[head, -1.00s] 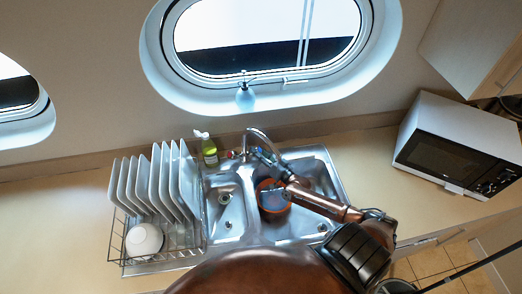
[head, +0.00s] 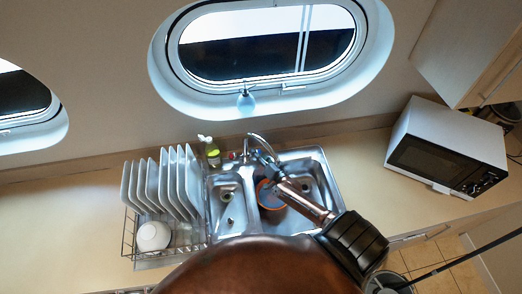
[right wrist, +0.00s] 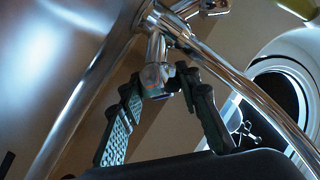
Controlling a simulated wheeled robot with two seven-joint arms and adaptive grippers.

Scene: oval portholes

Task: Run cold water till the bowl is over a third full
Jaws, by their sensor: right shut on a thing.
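The bowl (head: 268,197), with an orange rim and a blue-grey inside, sits in the right-hand sink basin, partly hidden by my right arm. I cannot tell how much water it holds. The chrome tap (head: 257,137) rises behind the basins, and its spout (right wrist: 245,85) crosses the right wrist view. My right gripper (head: 265,160) is at the tap, above and behind the bowl. In the right wrist view, its two fingers (right wrist: 162,98) are around a chrome tap handle (right wrist: 154,78) with a blue mark, shut on it. My left gripper is not in view.
A dish rack (head: 127,240) with several plates and a white cup (head: 153,236) stands left of the sink (head: 320,160). A green bottle (head: 212,153) stands behind it. A microwave (head: 445,150) is on the right. The counter between sink and microwave is clear.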

